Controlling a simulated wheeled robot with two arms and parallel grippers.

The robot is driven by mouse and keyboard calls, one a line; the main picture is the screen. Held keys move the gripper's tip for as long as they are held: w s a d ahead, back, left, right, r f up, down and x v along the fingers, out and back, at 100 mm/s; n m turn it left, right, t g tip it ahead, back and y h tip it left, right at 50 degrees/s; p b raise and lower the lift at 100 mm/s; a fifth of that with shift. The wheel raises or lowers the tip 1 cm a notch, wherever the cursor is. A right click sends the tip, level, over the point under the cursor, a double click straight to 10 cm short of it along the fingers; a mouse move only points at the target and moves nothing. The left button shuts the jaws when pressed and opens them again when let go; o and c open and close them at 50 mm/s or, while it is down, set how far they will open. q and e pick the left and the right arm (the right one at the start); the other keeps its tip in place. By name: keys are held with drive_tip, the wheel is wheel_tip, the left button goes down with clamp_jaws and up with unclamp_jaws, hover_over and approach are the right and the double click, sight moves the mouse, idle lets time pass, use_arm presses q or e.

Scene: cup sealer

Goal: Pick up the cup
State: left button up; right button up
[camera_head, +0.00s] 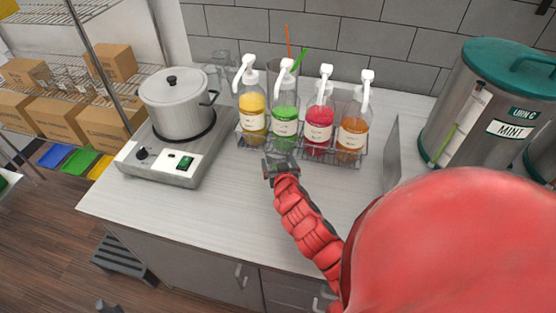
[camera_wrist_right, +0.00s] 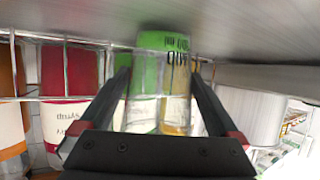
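In the right wrist view, which shows the scene upside down, a clear cup-like shape (camera_wrist_right: 163,85) stands between my fingers. Green and yellow show through it, along with dark lettering near its top. My right gripper (camera_wrist_right: 160,80) has its fingers spread, one on each side of the shape. I cannot tell whether they touch it. In the head view the right gripper (camera_head: 280,165) is low over the counter, just in front of the green bottle (camera_head: 285,118). The cup is not clear there. A small dark part at the bottom left edge may be my left gripper (camera_head: 108,306); its fingers cannot be made out.
A wire rack (camera_head: 347,156) holds yellow, green, red and orange pump bottles close beyond the gripper. A pot (camera_head: 178,103) sits on a hot plate (camera_head: 150,160) at left. A thin upright panel (camera_head: 391,155) and a steel MINT canister (camera_head: 480,110) stand right. The front counter is clear.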

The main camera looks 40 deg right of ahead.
drive_tip(key=c, duration=1)
